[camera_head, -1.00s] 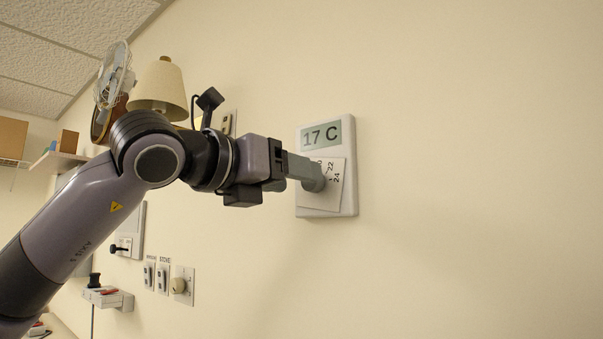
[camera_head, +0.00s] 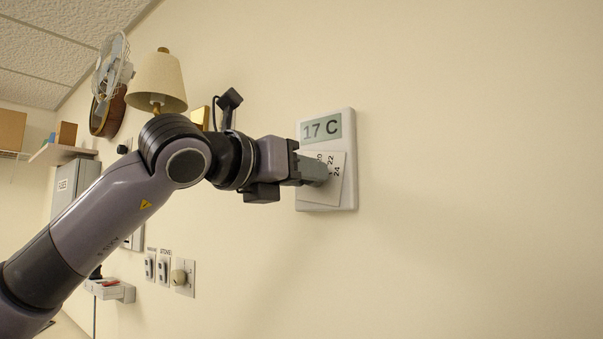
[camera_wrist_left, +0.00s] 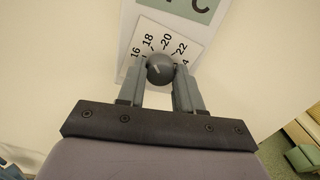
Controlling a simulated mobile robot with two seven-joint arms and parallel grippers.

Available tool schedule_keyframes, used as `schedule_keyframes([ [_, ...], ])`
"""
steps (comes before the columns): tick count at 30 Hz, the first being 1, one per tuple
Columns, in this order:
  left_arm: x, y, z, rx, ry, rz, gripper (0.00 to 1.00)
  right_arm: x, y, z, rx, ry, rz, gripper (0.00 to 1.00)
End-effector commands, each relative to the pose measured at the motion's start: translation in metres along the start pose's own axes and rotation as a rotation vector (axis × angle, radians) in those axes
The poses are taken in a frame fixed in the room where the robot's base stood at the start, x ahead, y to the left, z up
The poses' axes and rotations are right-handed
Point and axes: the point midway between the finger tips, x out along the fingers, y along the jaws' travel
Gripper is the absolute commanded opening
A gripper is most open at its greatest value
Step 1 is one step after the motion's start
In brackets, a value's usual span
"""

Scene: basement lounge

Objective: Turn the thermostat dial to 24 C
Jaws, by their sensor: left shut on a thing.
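The thermostat (camera_head: 346,190) is a pale box on the wall, and its display (camera_head: 321,128) reads 17 C. Below the display is a white scale plate (camera_head: 340,184) with 22 and 24 in sight at its right side. In the left wrist view the scale (camera_wrist_left: 180,47) shows 16, 18, 20 and 22. The round grey dial (camera_wrist_left: 160,69) sits at the scale's middle, with a light mark on its face. My left gripper (camera_head: 318,172) reaches the dial from the left. Its fingers (camera_wrist_left: 160,82) are shut on the dial, one on each side. My right gripper is not in view.
The wall right of the thermostat is bare. At left are a lamp (camera_head: 159,80), a fan (camera_head: 112,66), a grey box (camera_head: 72,183), switches and a knob (camera_head: 178,277) labelled near STOVE, and a small shelf (camera_head: 112,290).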

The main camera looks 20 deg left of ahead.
Motion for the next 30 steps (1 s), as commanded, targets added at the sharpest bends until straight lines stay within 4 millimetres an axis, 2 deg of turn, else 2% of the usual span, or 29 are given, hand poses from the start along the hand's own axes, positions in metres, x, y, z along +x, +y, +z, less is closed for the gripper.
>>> schedule_keyframes([
  [11, -0.0001, -0.0003, 0.0003, 0.207, 0.010, 0.001, 0.04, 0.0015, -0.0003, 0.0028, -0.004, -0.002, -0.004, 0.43],
  [30, -0.0002, -0.0020, 0.0024, 0.812, 0.038, 0.004, 0.04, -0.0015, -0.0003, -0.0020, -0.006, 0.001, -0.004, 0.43],
])
